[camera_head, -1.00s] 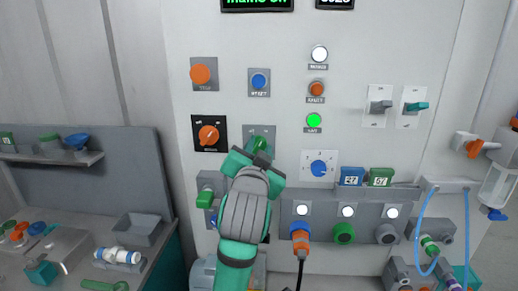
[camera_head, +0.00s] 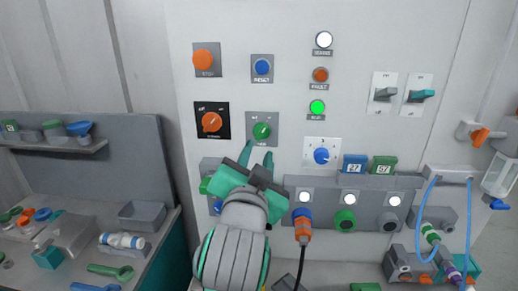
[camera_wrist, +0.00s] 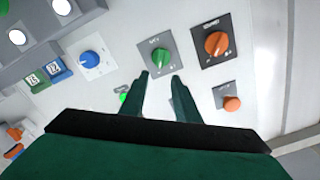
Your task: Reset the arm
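My gripper (camera_head: 257,158) is in front of the white panel (camera_head: 285,22), just below the green rotary knob (camera_head: 262,131). In the wrist view its two green fingers (camera_wrist: 164,85) stand apart with nothing between them. The green knob (camera_wrist: 160,58) lies beyond the fingertips there and looks clear of them. My arm rises from the bottom of the head view and hides part of the lower panel.
An orange rotary switch (camera_head: 211,122), blue button (camera_head: 262,67) and blue dial (camera_head: 321,155) surround the gripper. Plugs, including an orange one (camera_head: 303,224) with a cable, sit below right. A bench (camera_head: 150,262) with tools is at left.

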